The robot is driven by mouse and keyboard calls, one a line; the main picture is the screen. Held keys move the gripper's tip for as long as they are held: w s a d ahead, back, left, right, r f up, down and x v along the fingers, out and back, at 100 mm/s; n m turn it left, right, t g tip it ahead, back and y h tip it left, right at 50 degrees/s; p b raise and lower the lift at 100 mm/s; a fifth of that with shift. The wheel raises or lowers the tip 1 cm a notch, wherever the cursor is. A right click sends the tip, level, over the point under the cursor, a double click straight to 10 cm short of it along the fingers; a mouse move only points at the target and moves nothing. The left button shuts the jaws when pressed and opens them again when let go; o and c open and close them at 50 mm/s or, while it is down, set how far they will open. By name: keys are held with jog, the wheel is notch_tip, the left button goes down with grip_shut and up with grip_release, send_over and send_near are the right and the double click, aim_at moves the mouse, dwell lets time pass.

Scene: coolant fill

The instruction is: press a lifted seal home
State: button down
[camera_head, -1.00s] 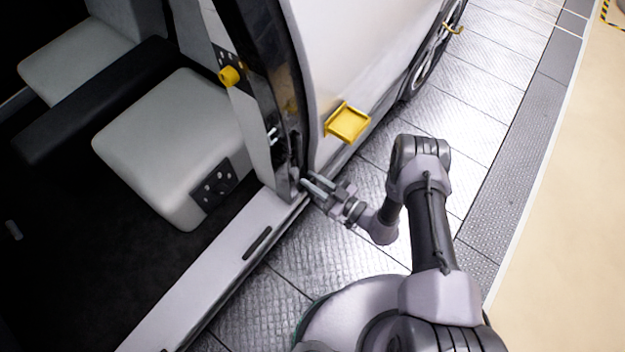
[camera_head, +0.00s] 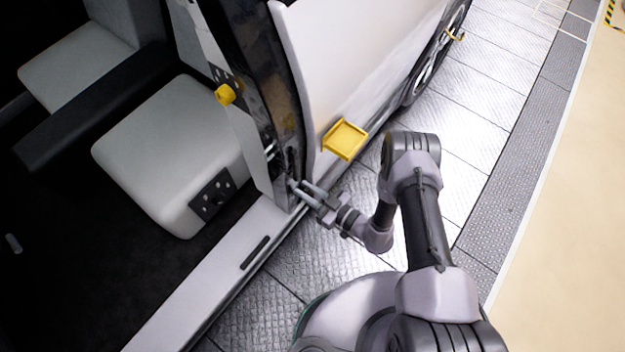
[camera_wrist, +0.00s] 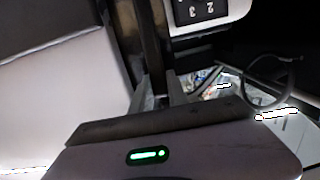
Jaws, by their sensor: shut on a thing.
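The seal (camera_head: 297,92) looks like a dark strip running down the edge of the vehicle's door opening. In the wrist view, a dark strip (camera_wrist: 150,45) comes down between my gripper's fingers. My gripper (camera_head: 297,187) is at the foot of the door pillar, its fingertips against the dark lower end of the opening edge. In the wrist view my gripper (camera_wrist: 161,88) is shut on this strip. The exact contact is small and dark, so I cannot tell how far the seal stands off its seat.
A yellow tray (camera_head: 345,138) sticks out from the white body panel (camera_head: 360,55), just above and right of my gripper. A yellow knob (camera_head: 225,95) is on the pillar. The pale sill (camera_head: 205,290) runs to the lower left. The floor plates (camera_head: 480,120) right of the vehicle are clear.

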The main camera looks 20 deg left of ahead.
jog(key=shift+w+a, duration=0.1)
jog(key=c, duration=1.3)
grip_release()
